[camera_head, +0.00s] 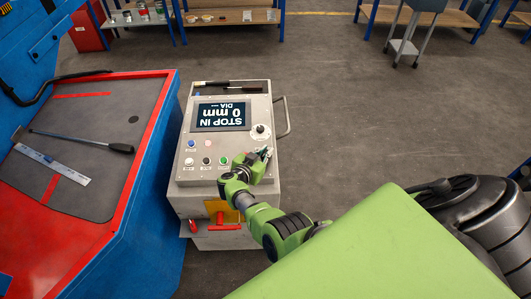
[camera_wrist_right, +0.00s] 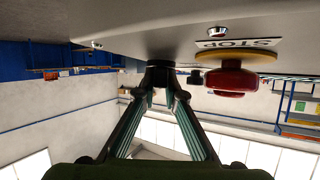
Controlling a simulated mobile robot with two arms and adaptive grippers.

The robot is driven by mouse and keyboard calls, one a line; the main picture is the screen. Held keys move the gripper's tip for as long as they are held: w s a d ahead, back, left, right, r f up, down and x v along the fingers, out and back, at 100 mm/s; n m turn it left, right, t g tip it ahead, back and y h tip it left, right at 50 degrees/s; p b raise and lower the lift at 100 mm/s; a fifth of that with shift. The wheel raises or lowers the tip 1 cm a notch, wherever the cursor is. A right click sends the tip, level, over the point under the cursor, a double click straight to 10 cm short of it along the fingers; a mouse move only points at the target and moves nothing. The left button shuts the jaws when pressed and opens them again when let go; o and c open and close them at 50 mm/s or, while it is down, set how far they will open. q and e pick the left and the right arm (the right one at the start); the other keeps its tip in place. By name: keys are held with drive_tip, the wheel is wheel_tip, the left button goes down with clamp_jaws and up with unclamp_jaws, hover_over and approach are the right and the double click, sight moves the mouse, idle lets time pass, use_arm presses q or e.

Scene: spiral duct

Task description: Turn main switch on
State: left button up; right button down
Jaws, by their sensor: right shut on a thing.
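The grey control cabinet (camera_head: 225,172) stands in the middle of the head view, with a lit display (camera_head: 222,114) and several buttons on its sloped panel. My right gripper (camera_head: 264,153) is at the panel's right edge, below a round knob (camera_head: 260,130). In the right wrist view its fingers (camera_wrist_right: 162,88) converge and are shut on a dark knob-like part (camera_wrist_right: 160,73) at the panel surface. Fingers and shadow hide most of that part, and I cannot read its label or position. My left gripper is not in view.
A red stop button (camera_wrist_right: 232,78) on a yellow ring is close beside the fingers. A metal handle (camera_head: 284,117) sticks out from the cabinet's right side. A blue and red machine (camera_head: 150,175) stands close on the left. Open floor (camera_head: 370,130) lies to the right.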

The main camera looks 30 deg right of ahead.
drive_tip(key=c, duration=2.1)
unclamp_jaws()
